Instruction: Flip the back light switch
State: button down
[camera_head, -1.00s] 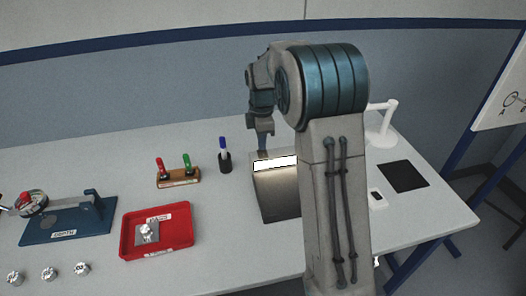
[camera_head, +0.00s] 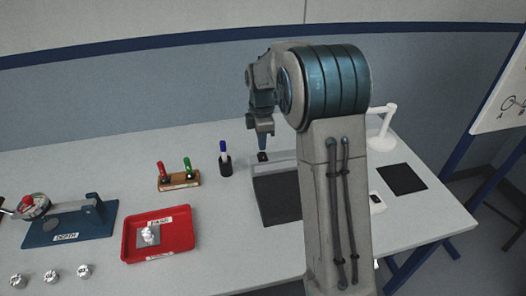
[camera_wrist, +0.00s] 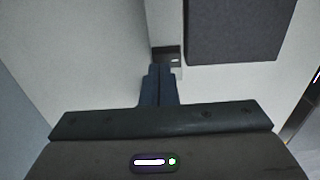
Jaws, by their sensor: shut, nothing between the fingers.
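The light switch (camera_head: 262,156) is a small black block on the table at the back left of the lamp bar (camera_head: 285,161). It shows in the wrist view as a dark block with a small pale mark (camera_wrist: 167,53), just beyond my fingertips. My gripper (camera_head: 265,148) points down just above the switch, fingers together and empty. In the wrist view my gripper (camera_wrist: 159,70) covers part of the switch's near side, and I cannot tell whether it touches. The lamp bar is unlit and the panel (camera_head: 277,198) before it is dark.
A pen holder (camera_head: 225,163) with a blue-capped marker stands close left of my gripper. A wooden marker stand (camera_head: 179,181), a red tray (camera_head: 158,244) and a blue depth gauge base (camera_head: 70,228) lie further left. My arm hides the panel's right side.

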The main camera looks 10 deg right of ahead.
aim_at(262, 154)
jog(key=shift+r+p, duration=1.6)
jog(key=shift+r, duration=0.85)
jog(key=s+r+m+t, duration=0.1)
jog(key=s+r+m, duration=0.3)
jog(key=s, duration=0.3)
jog(key=s+r+m+t, duration=0.1)
jog(key=s+r+m, duration=0.2)
jog(key=s+m, duration=0.35)
jog(key=s+f+m+t, duration=0.1)
jog(key=s+m, duration=0.6)
jog(key=s, duration=0.9)
jog(key=shift+s+f, duration=0.2)
jog(key=shift+s, duration=0.15)
jog(key=shift+d, duration=0.1)
